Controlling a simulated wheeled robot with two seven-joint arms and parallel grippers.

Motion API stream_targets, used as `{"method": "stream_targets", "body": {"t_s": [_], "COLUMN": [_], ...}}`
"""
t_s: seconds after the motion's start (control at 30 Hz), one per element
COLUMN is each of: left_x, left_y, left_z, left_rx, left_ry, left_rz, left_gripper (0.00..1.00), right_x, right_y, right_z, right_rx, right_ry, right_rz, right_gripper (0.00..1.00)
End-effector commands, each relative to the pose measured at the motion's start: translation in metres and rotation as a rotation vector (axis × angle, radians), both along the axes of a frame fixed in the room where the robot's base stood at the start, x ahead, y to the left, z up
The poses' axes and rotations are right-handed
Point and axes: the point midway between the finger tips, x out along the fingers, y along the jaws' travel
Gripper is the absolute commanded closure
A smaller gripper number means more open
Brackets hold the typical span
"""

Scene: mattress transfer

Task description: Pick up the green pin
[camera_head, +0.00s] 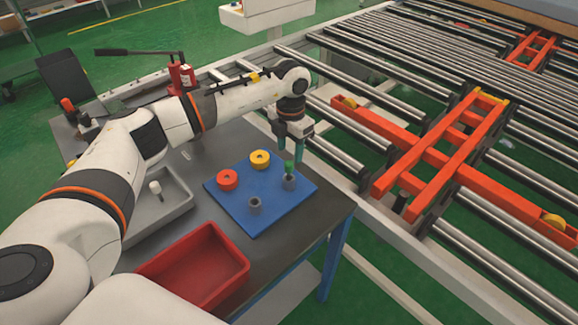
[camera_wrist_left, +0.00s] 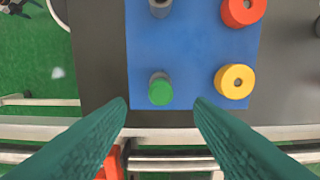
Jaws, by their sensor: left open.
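The green pin (camera_head: 289,167) stands upright in a grey holder (camera_head: 289,183) near the right corner of the blue mat (camera_head: 243,228). In the left wrist view the green pin (camera_wrist_left: 160,91) shows from above, centred between and beyond the fingertips. My left gripper (camera_head: 290,160) is open and empty, its teal fingers pointing down at the pin's side of the mat. In the left wrist view the fingers (camera_wrist_left: 160,108) are spread wide, with the pin apart from both. My right gripper is not in view.
A red ring (camera_head: 228,180), a yellow ring (camera_head: 260,160) and an empty-looking grey holder (camera_head: 254,204) share the mat. A red bin (camera_head: 200,268) and a grey tray (camera_head: 170,212) stand left of it. Roller conveyors (camera_head: 400,120) lie past the table's right edge.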

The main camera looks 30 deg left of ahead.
Motion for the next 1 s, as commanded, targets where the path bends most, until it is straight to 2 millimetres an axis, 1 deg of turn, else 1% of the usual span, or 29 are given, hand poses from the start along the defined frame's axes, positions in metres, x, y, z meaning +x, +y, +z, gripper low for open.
{"method": "stream_targets", "body": {"t_s": [0.03,0.1,0.27,0.37,0.47,0.53,0.6,0.7,0.9,0.93,1.0], "left_x": [-0.001,0.0,0.0,-0.002,-0.004,-0.004,-0.004,-0.003,-0.003,-0.003,-0.003], "left_y": [0.0,-0.001,-0.001,0.0,0.002,0.002,0.002,0.002,0.002,0.002,0.002], "left_z": [-0.007,-0.016,-0.027,-0.037,-0.052,-0.064,-0.071,-0.077,-0.078,-0.078,-0.078], "left_rx": [0.0,-0.002,-0.003,-0.002,-0.003,-0.003,-0.004,-0.005,-0.005,-0.005,-0.005], "left_ry": [0.002,0.002,0.0,0.003,0.003,0.002,0.0,-0.002,-0.002,-0.002,-0.002], "left_rz": [-0.001,-0.001,-0.001,-0.001,-0.002,-0.001,-0.001,-0.002,-0.002,-0.002,-0.002], "left_gripper": [0.52,0.52,0.52,0.52,0.52,0.52,0.52,0.52,0.52,0.55,0.67], "right_x": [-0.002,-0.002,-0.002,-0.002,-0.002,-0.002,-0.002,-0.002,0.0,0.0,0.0], "right_y": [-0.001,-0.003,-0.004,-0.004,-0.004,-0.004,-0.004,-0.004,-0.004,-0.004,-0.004], "right_z": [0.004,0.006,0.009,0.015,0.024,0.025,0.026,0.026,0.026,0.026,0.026], "right_rx": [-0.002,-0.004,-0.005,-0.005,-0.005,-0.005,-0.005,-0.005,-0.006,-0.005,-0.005], "right_ry": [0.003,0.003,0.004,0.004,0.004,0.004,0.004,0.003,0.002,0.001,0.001], "right_rz": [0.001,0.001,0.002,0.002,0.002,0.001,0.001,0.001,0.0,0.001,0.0], "right_gripper": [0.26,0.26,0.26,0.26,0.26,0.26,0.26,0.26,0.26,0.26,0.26]}}
